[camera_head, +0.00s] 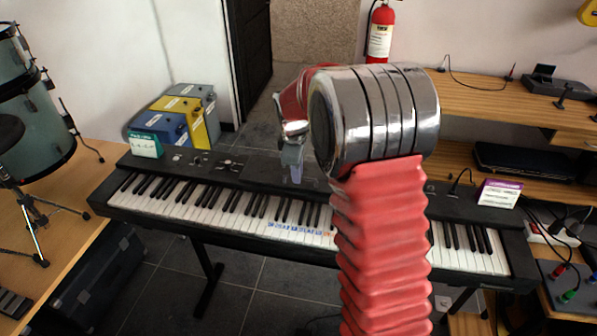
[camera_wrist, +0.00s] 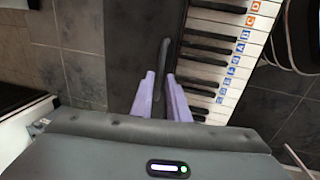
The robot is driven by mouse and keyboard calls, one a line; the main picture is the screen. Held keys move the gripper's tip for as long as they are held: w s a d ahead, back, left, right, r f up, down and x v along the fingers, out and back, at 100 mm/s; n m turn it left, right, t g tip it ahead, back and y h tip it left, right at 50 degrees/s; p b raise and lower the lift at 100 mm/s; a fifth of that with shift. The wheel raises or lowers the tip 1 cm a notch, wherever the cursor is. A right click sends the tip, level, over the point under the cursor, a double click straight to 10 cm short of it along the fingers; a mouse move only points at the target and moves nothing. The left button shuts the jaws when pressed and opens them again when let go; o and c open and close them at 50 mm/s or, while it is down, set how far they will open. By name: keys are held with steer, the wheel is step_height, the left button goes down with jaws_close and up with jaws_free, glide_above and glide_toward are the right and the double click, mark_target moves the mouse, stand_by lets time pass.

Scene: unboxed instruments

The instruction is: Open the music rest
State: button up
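The black keyboard (camera_head: 258,181) stands on legs across the middle of the head view. In the wrist view its dark top panel (camera_wrist: 120,60) runs up the picture beside the keys. A narrow dark grey bar (camera_wrist: 164,52), seemingly part of the music rest, lies along this panel; the rest's angle is unclear. My gripper (camera_head: 295,174) points down over the panel behind the keys. In the wrist view my gripper (camera_wrist: 160,75) has two lilac fingers apart, on either side of the bar's near end. I see no clear contact. My arm hides part of the keyboard in the head view.
Blue and yellow boxes (camera_head: 199,122) are behind at left. Drums stand left; a wooden desk (camera_head: 470,95) is behind at right.

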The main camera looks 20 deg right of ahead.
jaws_close()
steer(key=shift+s+a+f, duration=0.1)
stand_by(0.9)
